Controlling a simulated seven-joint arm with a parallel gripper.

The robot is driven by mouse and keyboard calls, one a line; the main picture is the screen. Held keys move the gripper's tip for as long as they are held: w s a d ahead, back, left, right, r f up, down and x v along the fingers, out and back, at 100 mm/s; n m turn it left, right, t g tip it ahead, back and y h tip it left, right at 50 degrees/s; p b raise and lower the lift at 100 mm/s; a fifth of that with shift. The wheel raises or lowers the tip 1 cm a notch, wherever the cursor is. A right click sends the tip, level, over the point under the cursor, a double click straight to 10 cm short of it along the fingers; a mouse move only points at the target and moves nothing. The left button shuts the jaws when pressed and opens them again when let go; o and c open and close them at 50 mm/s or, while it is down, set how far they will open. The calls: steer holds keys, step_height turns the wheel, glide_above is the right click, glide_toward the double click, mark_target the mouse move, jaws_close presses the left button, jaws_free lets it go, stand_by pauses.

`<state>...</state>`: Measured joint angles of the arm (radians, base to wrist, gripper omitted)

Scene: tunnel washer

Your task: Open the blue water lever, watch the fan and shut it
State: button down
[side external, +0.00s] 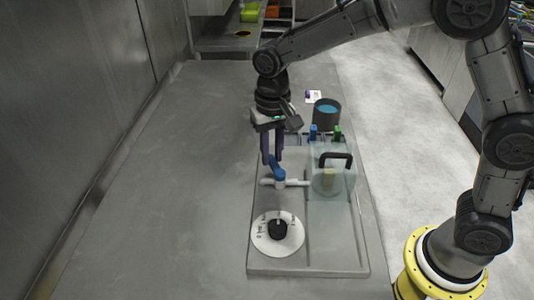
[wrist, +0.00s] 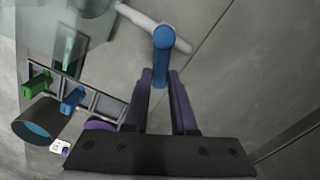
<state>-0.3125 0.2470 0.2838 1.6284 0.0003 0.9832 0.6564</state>
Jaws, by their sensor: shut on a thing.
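The blue lever (side external: 278,174) sits on a white pipe (side external: 295,183) on the grey tray. In the wrist view the blue lever (wrist: 163,42) stands out from the white pipe (wrist: 135,16). My gripper (side external: 272,158) points down and its purple fingers are shut on the blue lever; in the wrist view the fingertips (wrist: 160,80) lie at either side of its near end. A clear box (side external: 343,197) with a black handle (side external: 335,160) stands right of the lever. A pale yellowish piece (side external: 329,178) shows inside it; I cannot make out a fan.
A white dial (side external: 261,242) with a black knob (side external: 278,229) lies at the tray's front. A rack behind holds blue (side external: 313,131) and green (side external: 337,133) pieces. A dark cup (side external: 327,116) with blue inside stands behind. The bench (side external: 170,190) is clear at left.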

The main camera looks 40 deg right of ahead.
steer(key=shift+s+d+r+m, duration=0.15)
steer(key=shift+d+m, duration=0.15)
steer(key=shift+m, duration=0.55)
steer(key=shift+s+d+f+m, duration=0.1)
steer(key=shift+s+d+m, duration=0.15)
steer(key=shift+m, duration=0.55)
steer(key=shift+s+d+r+m, duration=0.1)
steer(key=shift+d+m, duration=0.2)
steer(key=shift+m, duration=0.55)
steer(key=c, duration=0.7)
jaws_free()
step_height(320, 180, up, 14)
steer(key=shift+f, duration=0.2)
